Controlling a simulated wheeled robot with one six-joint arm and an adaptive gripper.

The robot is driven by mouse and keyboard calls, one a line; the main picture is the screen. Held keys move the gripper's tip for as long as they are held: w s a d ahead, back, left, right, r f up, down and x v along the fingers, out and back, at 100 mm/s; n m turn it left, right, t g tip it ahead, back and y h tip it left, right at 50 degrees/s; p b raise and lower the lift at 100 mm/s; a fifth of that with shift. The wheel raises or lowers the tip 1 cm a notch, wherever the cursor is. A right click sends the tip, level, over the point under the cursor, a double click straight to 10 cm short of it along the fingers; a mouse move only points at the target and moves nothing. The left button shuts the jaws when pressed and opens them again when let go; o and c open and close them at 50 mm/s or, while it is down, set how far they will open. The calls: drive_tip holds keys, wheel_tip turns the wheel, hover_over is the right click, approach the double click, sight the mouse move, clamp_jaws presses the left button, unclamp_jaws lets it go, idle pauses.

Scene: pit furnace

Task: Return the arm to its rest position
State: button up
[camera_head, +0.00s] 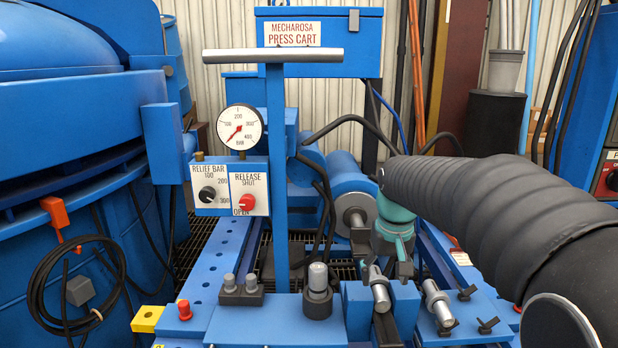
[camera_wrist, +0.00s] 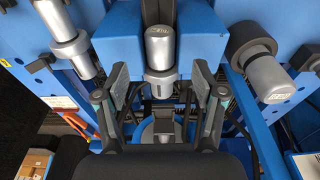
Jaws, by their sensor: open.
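My arm reaches in from the right in the head view under a black ribbed sleeve, bent down at a teal wrist. My gripper (camera_head: 403,268) points down behind the silver-ended fittings on the press cart and is partly hidden. In the wrist view my gripper (camera_wrist: 160,85) is open, with its two fingers spread and no object held. A silver cylinder (camera_wrist: 160,48) on a blue block shows between the fingers in the picture; I cannot tell how far it is from them.
The press cart has a tall T-handle (camera_head: 273,55), a pressure gauge (camera_head: 240,127), and a red release knob (camera_head: 246,202). Silver fittings (camera_head: 438,303) crowd the front. A blue furnace vessel (camera_head: 60,130) stands left. Black hoses (camera_head: 350,120) loop near my wrist.

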drive_tip(key=s+f+t, duration=0.2)
drive_tip(key=s+t, duration=0.2)
drive_tip(key=s, duration=1.9)
drive_tip(key=shift+s, duration=0.25)
